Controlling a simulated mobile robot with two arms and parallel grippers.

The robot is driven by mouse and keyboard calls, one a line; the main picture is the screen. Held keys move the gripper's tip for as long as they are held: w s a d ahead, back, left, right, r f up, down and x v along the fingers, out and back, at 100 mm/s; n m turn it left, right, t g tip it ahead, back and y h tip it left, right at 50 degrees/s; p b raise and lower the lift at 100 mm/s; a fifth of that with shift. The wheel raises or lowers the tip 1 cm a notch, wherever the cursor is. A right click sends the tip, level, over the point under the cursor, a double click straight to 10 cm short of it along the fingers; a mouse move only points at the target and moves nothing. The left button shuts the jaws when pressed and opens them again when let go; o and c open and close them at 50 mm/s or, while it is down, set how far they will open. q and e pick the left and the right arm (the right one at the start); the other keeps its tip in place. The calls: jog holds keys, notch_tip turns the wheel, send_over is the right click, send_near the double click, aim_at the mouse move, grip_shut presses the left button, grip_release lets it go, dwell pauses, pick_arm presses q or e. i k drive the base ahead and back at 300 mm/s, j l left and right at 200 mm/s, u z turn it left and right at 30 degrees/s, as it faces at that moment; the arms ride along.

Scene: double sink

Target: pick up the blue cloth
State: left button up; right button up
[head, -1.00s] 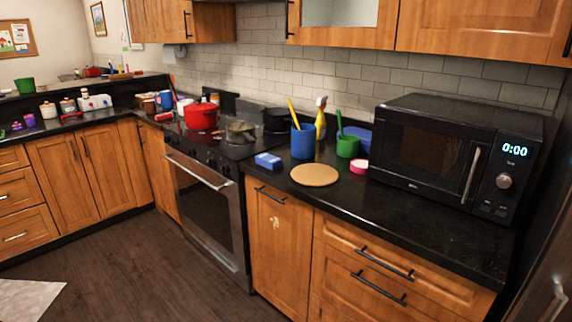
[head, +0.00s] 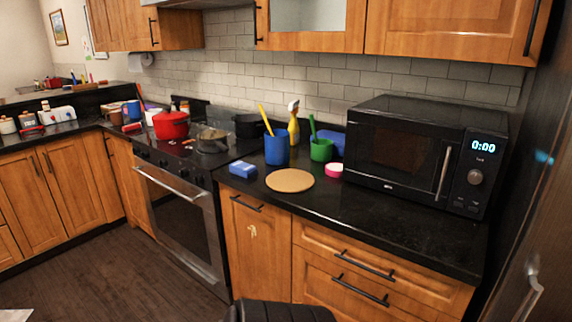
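A small blue block-like item (head: 242,170), lighter on part of its surface, lies on the black counter just right of the stove. It may be the blue cloth; it is too small to tell if it is cloth or a sponge. It is left of the round tan board and in front of the blue cup. Neither gripper can be made out. A dark rounded shape at the bottom edge seems to be part of me.
A round tan board (head: 290,180), blue cup (head: 277,149), green cup (head: 321,150), yellow spray bottle (head: 293,124) and pink-and-white container (head: 333,170) stand close by. A black microwave (head: 420,155) is at right. A red pot (head: 171,125) sits on the stove. The counter's front strip is clear.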

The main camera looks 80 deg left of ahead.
aim_at(242, 169)
jog(key=k+j, duration=0.25)
jog(key=j, duration=0.2)
jog(key=k+j, duration=0.25)
jog(key=j, duration=0.25)
jog(key=k+j, duration=0.25)
jog(key=j, duration=0.2)
jog(key=k+j+z, duration=0.1)
jog(key=k+j, duration=0.15)
jog(key=j, duration=0.2)
jog(key=k+j, duration=0.25)
jog(key=j, duration=0.2)
